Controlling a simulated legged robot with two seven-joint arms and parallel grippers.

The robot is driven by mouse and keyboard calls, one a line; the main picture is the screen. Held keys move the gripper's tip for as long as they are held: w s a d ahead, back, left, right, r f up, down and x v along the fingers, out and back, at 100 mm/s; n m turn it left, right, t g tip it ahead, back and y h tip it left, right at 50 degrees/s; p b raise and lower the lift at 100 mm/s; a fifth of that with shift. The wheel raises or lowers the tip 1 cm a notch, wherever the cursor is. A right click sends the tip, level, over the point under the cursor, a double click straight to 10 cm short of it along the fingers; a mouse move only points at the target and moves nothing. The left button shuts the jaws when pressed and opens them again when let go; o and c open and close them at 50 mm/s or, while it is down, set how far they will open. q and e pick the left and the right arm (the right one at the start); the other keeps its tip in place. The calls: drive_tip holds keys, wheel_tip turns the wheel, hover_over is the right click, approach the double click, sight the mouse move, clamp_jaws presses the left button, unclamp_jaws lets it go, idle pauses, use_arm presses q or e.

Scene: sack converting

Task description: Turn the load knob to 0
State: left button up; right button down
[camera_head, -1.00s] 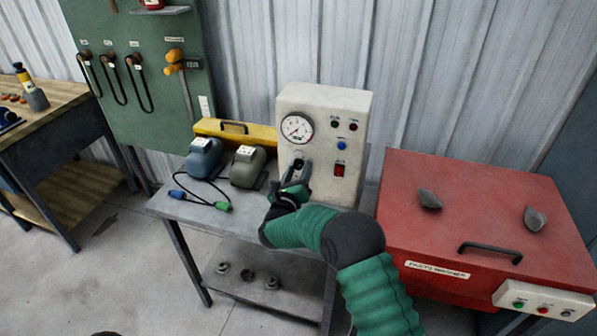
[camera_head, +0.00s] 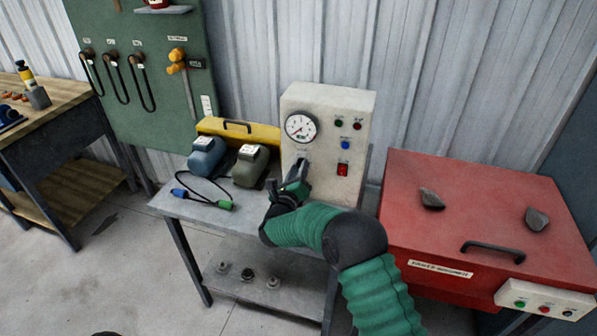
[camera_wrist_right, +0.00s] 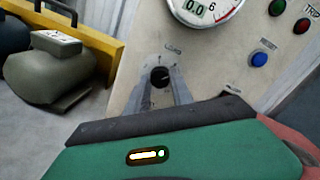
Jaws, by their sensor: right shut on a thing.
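The load knob (camera_wrist_right: 159,77) is a small black round knob under a "LOAD" label on the cream test panel (camera_head: 357,118). My right gripper (camera_wrist_right: 163,82) is shut on it, with one grey finger on each side. In the head view my right gripper (camera_head: 303,168) reaches the panel below the gauge and hides the knob. The round white gauge (camera_head: 301,127) has its needle toward the lower left. Its digital readout (camera_wrist_right: 196,9) shows 0.0 in the wrist view. The knob's pointer and scale are too small to read. My left gripper is not in view.
Right of the knob are a blue reset button (camera_wrist_right: 259,60) and a red switch (camera_head: 343,170). Two motors, one blue (camera_head: 206,157) and one olive (camera_head: 250,165), stand left on the grey bench (camera_head: 190,208). A red parts washer (camera_head: 480,215) stands at the right.

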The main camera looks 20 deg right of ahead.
drive_tip(key=shift+w+a+r+n+g+h+p, duration=0.25)
drive_tip(key=shift+n+p, duration=1)
drive_tip(key=shift+n, duration=4.4)
drive_tip(key=shift+s+d+f+n+h+p, duration=0.3)
drive_tip(key=shift+n+p, duration=1)
drive_tip(key=shift+n, duration=4.4)
drive_tip(key=shift+w+a+r+n+g+h+p, duration=0.3)
drive_tip(key=shift+n+p, duration=0.95)
drive_tip(key=shift+n, duration=4.4)
drive_tip(key=shift+s+d+f, duration=0.1)
drive_tip(key=shift+f, duration=0.05)
drive_tip(key=c, duration=1.5)
unclamp_jaws()
drive_tip(key=o, duration=0.4)
drive_tip(key=shift+f, duration=0.2)
